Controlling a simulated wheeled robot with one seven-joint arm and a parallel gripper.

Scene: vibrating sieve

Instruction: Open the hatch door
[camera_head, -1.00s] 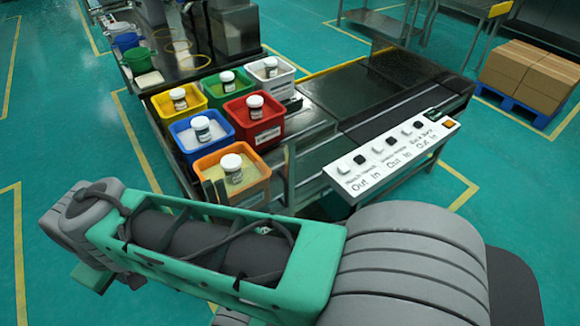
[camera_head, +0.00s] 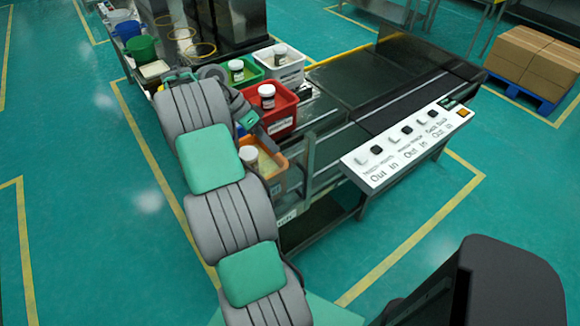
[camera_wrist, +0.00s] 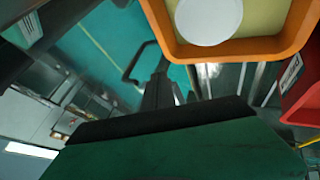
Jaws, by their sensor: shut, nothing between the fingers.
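My gripper (camera_wrist: 162,72) shows in the wrist view as a narrow dark pair of fingers, shut and empty, beyond its green and black body. A thin dark bent bar (camera_wrist: 128,66), which looks like a handle, is just left of the fingertips; I cannot tell whether they touch. I cannot make out the hatch door itself in either view. In the head view my arm reaches down beside the sieve machine (camera_head: 345,80), and its end is close to the bins, with the fingers hidden.
An orange bin (camera_head: 275,172) with a white-lidded jar is close to my arm; it also shows in the wrist view (camera_wrist: 255,47). A red bin (camera_head: 284,122) stands behind it. A white button panel (camera_head: 400,150) is at right. Green floor is open around the machine.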

